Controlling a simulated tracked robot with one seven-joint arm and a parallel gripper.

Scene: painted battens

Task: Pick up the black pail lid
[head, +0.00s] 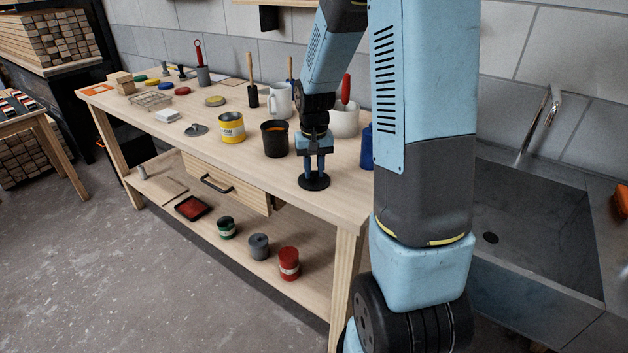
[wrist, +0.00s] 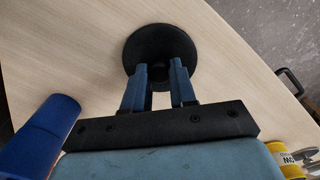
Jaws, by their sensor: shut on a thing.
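The black pail lid (head: 314,183) is a round black disc at the front edge of the wooden workbench, in the head view. In the wrist view the lid (wrist: 146,48) lies ahead of the fingers, with a small knob in its middle. My gripper (head: 314,172) points down over it from above, and its blue fingers also show in the wrist view (wrist: 161,75). The fingers are shut on the lid's knob. I cannot tell whether the lid touches the bench top. The black pail (head: 275,140) stands just left of the gripper, with something orange inside.
A yellow tin (head: 231,128), a white mug (head: 280,100) and a white pot (head: 344,120) stand nearby on the bench (head: 190,100). A blue object (head: 366,147) stands close right of my gripper. Tins sit on the lower shelf (head: 200,230). A sink (head: 535,215) is at right.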

